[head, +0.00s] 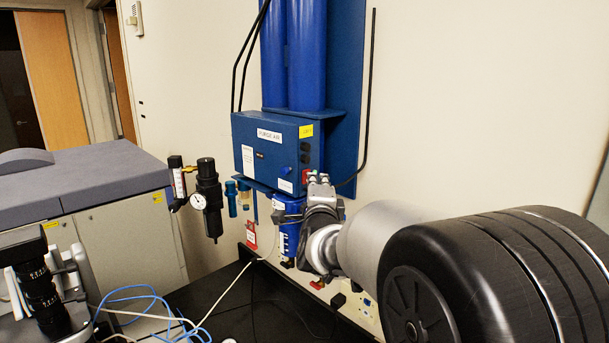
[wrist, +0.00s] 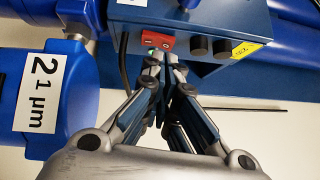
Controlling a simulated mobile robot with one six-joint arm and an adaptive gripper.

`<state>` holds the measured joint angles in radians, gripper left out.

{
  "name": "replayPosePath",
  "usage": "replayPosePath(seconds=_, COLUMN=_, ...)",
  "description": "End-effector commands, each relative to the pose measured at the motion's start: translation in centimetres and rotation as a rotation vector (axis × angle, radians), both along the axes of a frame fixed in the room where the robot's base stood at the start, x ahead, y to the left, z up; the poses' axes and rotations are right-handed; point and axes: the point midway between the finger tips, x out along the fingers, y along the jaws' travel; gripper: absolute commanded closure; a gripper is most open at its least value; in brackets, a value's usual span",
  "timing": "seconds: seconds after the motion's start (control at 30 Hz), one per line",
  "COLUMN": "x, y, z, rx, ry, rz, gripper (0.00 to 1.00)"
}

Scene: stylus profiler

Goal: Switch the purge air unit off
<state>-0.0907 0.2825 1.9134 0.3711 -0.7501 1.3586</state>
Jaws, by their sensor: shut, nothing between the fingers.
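The purge air unit (head: 265,150) is a blue box labelled "PURGE AIR", mounted on the wall below tall blue cylinders. Its end face (wrist: 190,22) shows in the wrist view. A red rocker switch (wrist: 160,40) with white marks sits on that face; in the head view the switch (head: 306,176) is partly hidden by my gripper. My gripper (wrist: 160,62) is shut and empty, with its fingertips at the lower edge of the switch. I cannot tell whether they touch it, or which way the rocker is set. In the head view my gripper (head: 319,180) is at the unit's lower right corner.
Two dark knobs (wrist: 210,46) and a yellow label (wrist: 247,49) sit beside the switch. A blue filter housing (wrist: 70,75) is close at left in the wrist view. A black regulator with gauge (head: 207,198) hangs left of the unit. Cables (head: 150,305) lie on the bench.

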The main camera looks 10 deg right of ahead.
Motion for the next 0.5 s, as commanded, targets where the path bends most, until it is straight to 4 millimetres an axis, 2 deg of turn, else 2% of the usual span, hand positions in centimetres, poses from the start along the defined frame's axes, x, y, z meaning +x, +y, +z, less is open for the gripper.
replayPosePath(seconds=0.13, x=0.59, y=0.5, z=0.11, rx=-0.001, ry=0.0, rz=0.001, gripper=1.0)
replayPosePath(seconds=0.5, x=0.67, y=0.56, z=0.01, rx=0.0, ry=0.0, rz=0.0, gripper=1.0)
